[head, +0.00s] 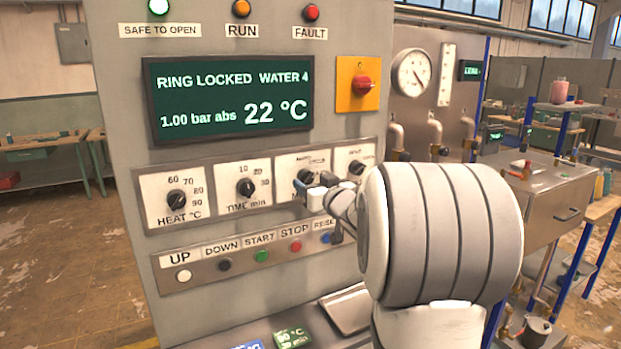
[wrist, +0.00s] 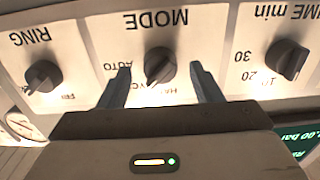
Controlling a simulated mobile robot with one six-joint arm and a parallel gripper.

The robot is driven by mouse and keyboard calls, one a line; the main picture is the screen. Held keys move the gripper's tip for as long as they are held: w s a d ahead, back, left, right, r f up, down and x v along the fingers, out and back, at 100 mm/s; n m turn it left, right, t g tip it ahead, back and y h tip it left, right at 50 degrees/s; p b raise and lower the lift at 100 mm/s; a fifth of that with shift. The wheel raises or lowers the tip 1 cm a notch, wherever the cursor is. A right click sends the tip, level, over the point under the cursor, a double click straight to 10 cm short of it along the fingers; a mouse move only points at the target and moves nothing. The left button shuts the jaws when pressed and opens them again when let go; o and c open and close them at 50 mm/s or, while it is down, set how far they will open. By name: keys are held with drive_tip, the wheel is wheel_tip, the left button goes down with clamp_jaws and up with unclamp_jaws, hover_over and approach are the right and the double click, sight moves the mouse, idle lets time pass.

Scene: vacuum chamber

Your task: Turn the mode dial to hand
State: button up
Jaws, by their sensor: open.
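The mode dial is a dark knob (wrist: 160,66) on a white plate, under the word MODE, which appears upside down in the wrist view. Its pointer tip points to the lower left there; the printed labels around it are partly covered, with AUTO legible at left. My gripper (wrist: 160,72) is open, with one finger on each side of the knob and visible gaps between. In the head view my gripper (head: 318,188) is at the panel, and the mode dial (head: 304,176) is partly hidden behind it.
The ring dial (wrist: 43,76) and time dial (wrist: 287,60) flank the mode dial. The heat dial (head: 176,200) is further left. A row of buttons, including start (head: 262,256) and stop (head: 295,246), lies below. The display (head: 230,98) reads RING LOCKED, 22 °C.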

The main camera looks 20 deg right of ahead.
drive_tip(key=shift+w, duration=0.9)
drive_tip(key=shift+c, duration=0.3)
drive_tip(key=c, duration=0.9)
